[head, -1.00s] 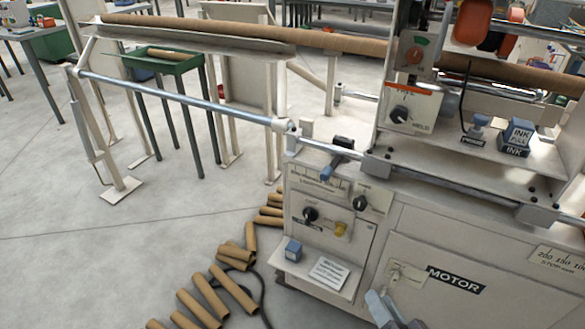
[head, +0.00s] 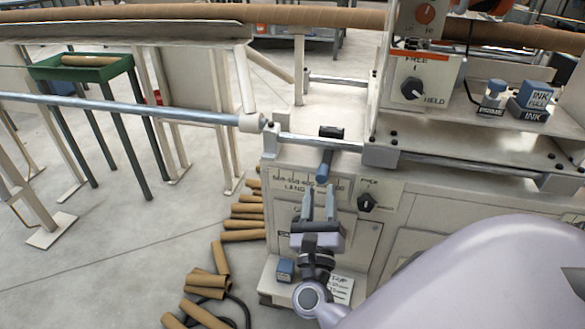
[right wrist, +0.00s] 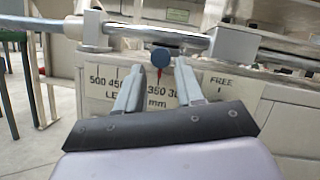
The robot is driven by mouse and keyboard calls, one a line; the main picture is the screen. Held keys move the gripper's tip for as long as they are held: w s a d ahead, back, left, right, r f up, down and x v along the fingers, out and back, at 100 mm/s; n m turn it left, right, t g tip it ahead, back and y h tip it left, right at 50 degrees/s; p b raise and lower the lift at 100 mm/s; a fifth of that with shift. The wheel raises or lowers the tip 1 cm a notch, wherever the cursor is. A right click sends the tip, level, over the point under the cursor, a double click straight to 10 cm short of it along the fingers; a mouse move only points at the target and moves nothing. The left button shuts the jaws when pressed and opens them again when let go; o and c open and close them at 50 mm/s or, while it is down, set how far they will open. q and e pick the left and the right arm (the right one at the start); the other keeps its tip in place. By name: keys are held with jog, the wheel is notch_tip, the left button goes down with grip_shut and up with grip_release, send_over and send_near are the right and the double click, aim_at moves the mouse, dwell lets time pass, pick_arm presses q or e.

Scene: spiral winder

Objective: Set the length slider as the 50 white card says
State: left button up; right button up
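The length slider's blue knob (head: 323,166) sticks out from the steel rail at the machine's front, above the printed length scale (head: 300,183). In the right wrist view the knob (right wrist: 160,57) has a red pointer below it, close to the 350 mark; a finger covers part of the numbers. My right gripper (head: 319,198) is open in front of the scale, just below the knob. Its fingertips (right wrist: 158,72) lie either side of the knob in that view; contact cannot be told. The white card (head: 341,288) lies on the low shelf, partly hidden by my gripper, its print unreadable. My left gripper is out of view.
A black FREE knob (head: 367,203) is right of the scale, and a FREE/HELD switch (head: 412,88) is higher up. A blue block (head: 285,270) is on the shelf. Cardboard tubes (head: 243,224) lie on the floor at left. The rail runs close above my gripper.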

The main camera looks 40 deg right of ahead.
aim_at(322, 165)
jog(key=shift+p+x, duration=0.6)
jog(key=shift+x, duration=3)
jog(key=shift+s, duration=0.1)
grip_shut()
